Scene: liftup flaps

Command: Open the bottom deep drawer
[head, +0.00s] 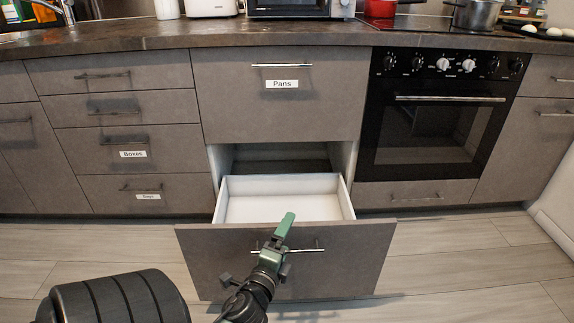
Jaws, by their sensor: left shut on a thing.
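The bottom deep drawer (355,262) stands pulled out of the cabinet in the head view. Its grey front faces me, and its white inside (285,205) shows and looks empty. A dark gap shows above it, under the upper drawer. My left gripper (279,238), with green fingers, is at the middle of the drawer's bar handle (312,250) and shut on it. The gripper hides the middle of the handle and a part of the front's top edge. My right gripper is out of view.
The drawer labelled "Pans" (280,105) above is closed. A column of closed drawers (130,140) stands left, a black oven (440,120) right. Wooden floor (455,255) is clear to the right. The counter (290,35) carries appliances and pots.

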